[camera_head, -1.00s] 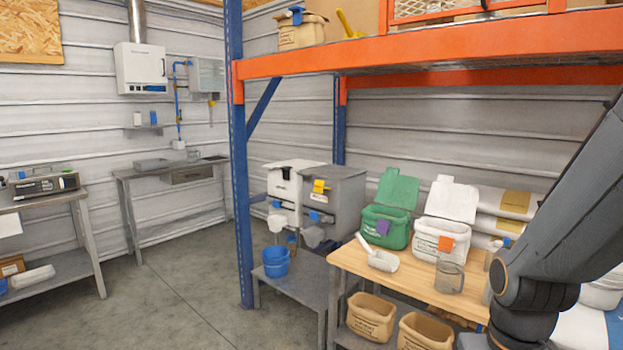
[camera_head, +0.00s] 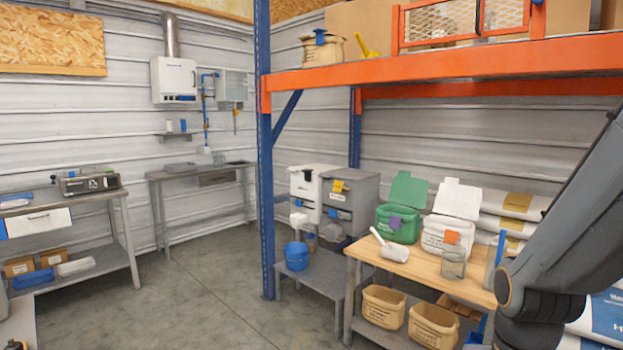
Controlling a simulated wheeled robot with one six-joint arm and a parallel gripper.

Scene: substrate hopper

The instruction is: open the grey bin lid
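The grey bin (camera_head: 358,216) stands on a low grey bench under the orange shelf, right of a white bin (camera_head: 305,187). Its grey lid (camera_head: 352,174) looks shut, lying across the top. A yellow tab (camera_head: 340,186) with a dark label below it is on its front, and a blue part (camera_head: 334,213) shows lower down. The lower part of the grey bin is partly hidden by other things. My dark arm crosses the right edge of the picture. My gripper is out of view.
A blue bucket (camera_head: 296,257) stands on the low bench (camera_head: 316,284). A blue post (camera_head: 265,190) rises at its left. The wooden table (camera_head: 440,272) on the right holds open green (camera_head: 398,224) and white (camera_head: 445,236) tubs. The concrete floor (camera_head: 205,290) on the left is clear.

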